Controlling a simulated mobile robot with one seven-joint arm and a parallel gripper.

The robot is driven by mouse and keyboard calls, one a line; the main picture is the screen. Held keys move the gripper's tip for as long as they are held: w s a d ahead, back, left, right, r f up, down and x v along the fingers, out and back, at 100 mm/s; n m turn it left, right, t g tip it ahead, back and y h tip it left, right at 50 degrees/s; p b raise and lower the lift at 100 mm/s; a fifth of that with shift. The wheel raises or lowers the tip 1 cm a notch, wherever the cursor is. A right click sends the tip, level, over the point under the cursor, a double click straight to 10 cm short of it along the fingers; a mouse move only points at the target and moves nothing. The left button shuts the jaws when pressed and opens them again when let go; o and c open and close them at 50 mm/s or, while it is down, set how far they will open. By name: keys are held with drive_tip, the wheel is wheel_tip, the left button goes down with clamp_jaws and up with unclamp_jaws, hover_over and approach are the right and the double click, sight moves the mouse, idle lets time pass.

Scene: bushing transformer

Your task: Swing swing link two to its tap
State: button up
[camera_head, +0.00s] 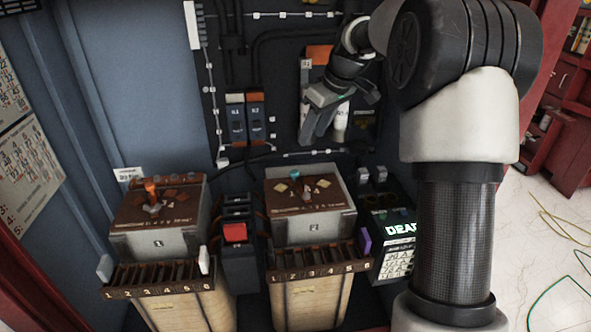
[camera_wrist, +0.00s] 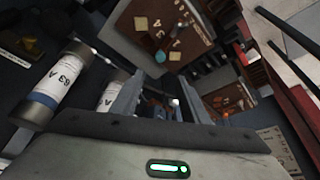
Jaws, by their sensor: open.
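Transformer box 2 (camera_head: 310,224), grey with a brown top and a teal knob (camera_head: 295,174), stands at lower centre. A numbered tap strip (camera_head: 318,271) runs along its front, with a purple piece (camera_head: 364,241) upright at the right end, near 6. I cannot tell which piece is swing link two. In the wrist view the brown top (camera_wrist: 165,30) and teal knob (camera_wrist: 160,57) show beyond my fingers. My gripper (camera_head: 318,130) is open and empty, above and behind box 2, near the back panel. It also shows in the wrist view (camera_wrist: 160,100).
Box 1 (camera_head: 158,232), with an orange knob (camera_head: 151,187), stands left. A red-topped black unit (camera_head: 236,232) sits between the boxes. White cylinders marked 63 A (camera_wrist: 64,80) are close to my gripper. A lit display box (camera_head: 400,228) stands right of box 2.

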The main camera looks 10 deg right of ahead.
sight(295, 172)
drive_tip(key=b+x, duration=0.2)
drive_tip(key=x, duration=1.3)
drive_tip(key=shift+f, duration=0.35)
clamp_jaws()
